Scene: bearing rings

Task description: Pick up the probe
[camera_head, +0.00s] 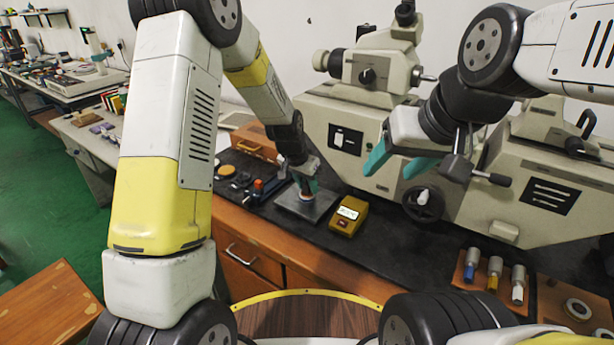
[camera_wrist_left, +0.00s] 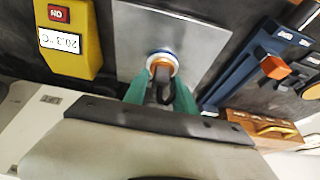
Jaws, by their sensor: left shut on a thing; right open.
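My left gripper (camera_head: 305,185) is low over a flat grey metal plate (camera_head: 322,208) on the black bench top. In the left wrist view its teal fingers (camera_wrist_left: 162,93) are closed on a small dark stem, which I take to be the probe (camera_wrist_left: 163,90). Just past the fingertips is a round white and blue piece with an orange-brown centre (camera_wrist_left: 161,60), over the plate. The fingers hide much of the probe, and I cannot tell whether it touches the round piece. My right gripper (camera_head: 400,160) is open and empty, raised in front of the large machine.
A yellow meter (camera_head: 348,215) with a lit display stands right of the plate. Left of the plate lie dark tools with an orange-red knob (camera_head: 258,184) and a wooden box (camera_head: 255,142). A wooden rack (camera_head: 470,283) of coloured cylinders stands front right. The black bench between is clear.

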